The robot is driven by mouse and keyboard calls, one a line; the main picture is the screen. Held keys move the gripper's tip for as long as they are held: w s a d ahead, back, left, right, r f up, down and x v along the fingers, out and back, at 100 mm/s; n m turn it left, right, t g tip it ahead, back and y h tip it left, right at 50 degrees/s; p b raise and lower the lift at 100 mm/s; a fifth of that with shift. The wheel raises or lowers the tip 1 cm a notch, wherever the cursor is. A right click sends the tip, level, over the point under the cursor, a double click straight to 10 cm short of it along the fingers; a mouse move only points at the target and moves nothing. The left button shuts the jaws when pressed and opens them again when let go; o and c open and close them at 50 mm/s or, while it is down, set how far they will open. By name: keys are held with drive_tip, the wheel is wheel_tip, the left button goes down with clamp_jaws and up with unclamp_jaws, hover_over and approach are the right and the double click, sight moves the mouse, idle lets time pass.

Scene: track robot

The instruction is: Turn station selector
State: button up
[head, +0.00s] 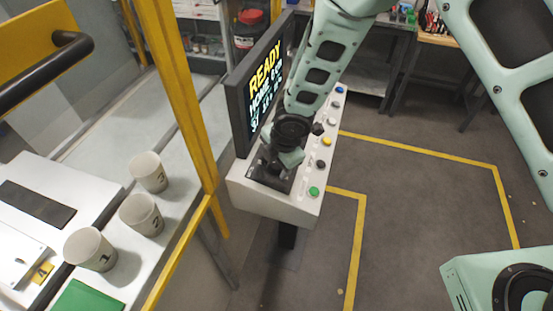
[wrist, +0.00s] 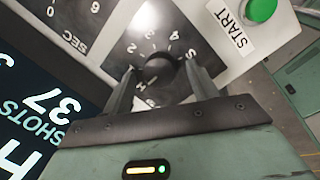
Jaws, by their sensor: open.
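The station selector (wrist: 159,67) is a round black knob on a dark dial plate marked with numbers and an H, in the wrist view. My gripper (wrist: 161,76) is open, with one finger on each side of the knob. I cannot tell whether the fingers touch it. In the head view my gripper (head: 284,162) is low over the near end of the white console (head: 262,198). The knob is hidden behind my gripper there.
A black screen (head: 262,85) reading READY stands along the console's left side. A green START button (wrist: 262,9) is beside the dial; it also shows in the head view (head: 314,191). Yellow posts (head: 178,95) and paper cups (head: 90,249) are left.

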drive_tip(key=c, duration=1)
